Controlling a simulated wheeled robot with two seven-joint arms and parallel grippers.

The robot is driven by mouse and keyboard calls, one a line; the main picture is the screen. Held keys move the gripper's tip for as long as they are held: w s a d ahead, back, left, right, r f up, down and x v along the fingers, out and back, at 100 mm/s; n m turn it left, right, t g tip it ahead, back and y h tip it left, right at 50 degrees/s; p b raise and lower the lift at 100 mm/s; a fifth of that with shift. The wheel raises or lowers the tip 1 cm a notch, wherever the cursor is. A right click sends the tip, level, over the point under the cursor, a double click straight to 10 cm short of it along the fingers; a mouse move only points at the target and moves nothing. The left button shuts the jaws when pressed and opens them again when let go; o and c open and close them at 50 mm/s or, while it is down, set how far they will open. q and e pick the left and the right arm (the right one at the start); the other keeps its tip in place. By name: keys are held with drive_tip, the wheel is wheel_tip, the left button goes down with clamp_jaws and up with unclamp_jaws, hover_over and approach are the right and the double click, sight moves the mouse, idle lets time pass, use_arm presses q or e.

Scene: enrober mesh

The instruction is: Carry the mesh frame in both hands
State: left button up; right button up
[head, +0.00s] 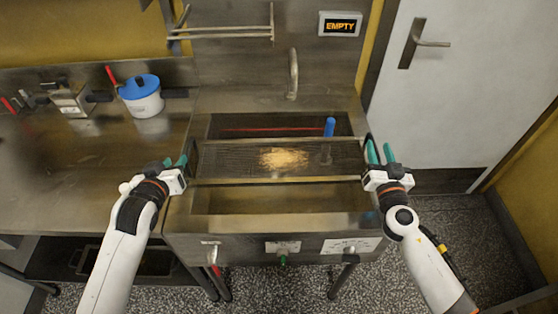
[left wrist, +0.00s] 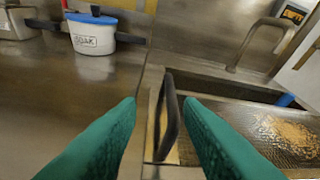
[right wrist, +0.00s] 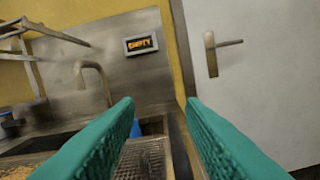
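The mesh frame (head: 226,160) lies level across the steel basin, a heap of pale crumbs (head: 284,159) at its middle. Its dark left handle (left wrist: 168,115) stands up between the spread fingers of my left gripper (head: 175,161) in the left wrist view; contact cannot be told. My right gripper (head: 380,151) is open at the frame's right end. A dark handle (head: 368,139) shows just beside its left finger in the head view.
The basin's front trough (head: 270,200) is open below the frame. A blue-handled tool (head: 329,127) stands at the back right of the basin. A tap (head: 293,75) and a display reading EMPTY (head: 340,24) are behind. A blue-lidded pot (head: 142,95) is on the left counter.

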use_arm(q)
drive_tip(key=shift+s+d+r, duration=0.1)
drive_tip(key=shift+s+d, duration=0.1)
drive_tip(key=shift+s, duration=0.2)
use_arm(e)
drive_tip(key=s, duration=0.1)
drive_tip(key=s+f, duration=0.1)
drive_tip(key=s, duration=0.1)
drive_tip(key=shift+s+f, duration=0.25)
drive_tip(key=shift+s, duration=0.05)
use_arm(q)
drive_tip(key=shift+w+d, duration=0.1)
use_arm(e)
drive_tip(key=shift+s+d+r, duration=0.1)
drive_tip(key=shift+s+d, duration=0.1)
use_arm(q)
drive_tip(key=shift+w, duration=0.1)
use_arm(e)
drive_tip(key=shift+w+r, duration=0.1)
drive_tip(key=shift+r, duration=0.1)
use_arm(q)
drive_tip(key=shift+d, duration=0.1)
use_arm(e)
drive_tip(key=shift+d+r, duration=0.15)
drive_tip(key=shift+d, duration=0.05)
drive_tip(key=shift+a, duration=0.1)
